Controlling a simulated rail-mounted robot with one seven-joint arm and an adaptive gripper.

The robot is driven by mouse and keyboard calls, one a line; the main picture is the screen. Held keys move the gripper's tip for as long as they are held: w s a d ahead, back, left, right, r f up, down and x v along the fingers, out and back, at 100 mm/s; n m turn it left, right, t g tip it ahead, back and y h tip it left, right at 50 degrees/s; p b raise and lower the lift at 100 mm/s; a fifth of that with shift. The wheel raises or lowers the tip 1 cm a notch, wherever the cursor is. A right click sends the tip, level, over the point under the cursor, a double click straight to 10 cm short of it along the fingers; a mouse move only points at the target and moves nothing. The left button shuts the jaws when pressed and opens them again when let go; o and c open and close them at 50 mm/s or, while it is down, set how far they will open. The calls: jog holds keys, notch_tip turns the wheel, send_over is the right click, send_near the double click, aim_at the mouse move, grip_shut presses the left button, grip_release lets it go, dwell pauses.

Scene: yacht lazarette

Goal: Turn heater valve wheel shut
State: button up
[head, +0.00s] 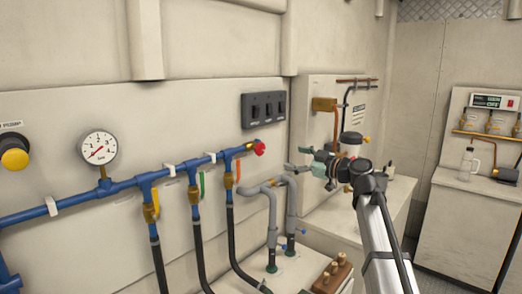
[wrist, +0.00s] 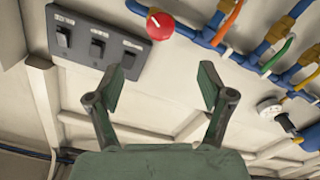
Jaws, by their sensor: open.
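A red round valve wheel (head: 259,147) sits at the right end of the blue pipe run on the wall. In the wrist view the red wheel (wrist: 160,27) shows face-on with a short white mark on it. My gripper (head: 297,159) is to the right of the wheel and apart from it. In the wrist view my gripper (wrist: 161,86) is open, with two green-grey fingers spread and nothing between them. The wheel lies beyond the fingertips, near the top of that view. No label naming the wheel is readable.
A black switch panel (head: 264,109) is just above the wheel. Blue pipes (head: 120,186) with yellow, green and orange levers run left, with a pressure gauge (head: 98,147). Grey bent pipes (head: 271,215) stand below my gripper. A brown block (head: 332,277) lies on the ledge.

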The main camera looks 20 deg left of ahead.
aim_at(262, 149)
jog(key=p+x, duration=0.4)
jog(key=x, duration=1)
jog(key=shift+w, duration=0.1)
jog(key=shift+w+a+f, duration=0.1)
jog(key=shift+w+a, duration=0.1)
jog(key=shift+a, duration=0.5)
jog(key=c, duration=1.2)
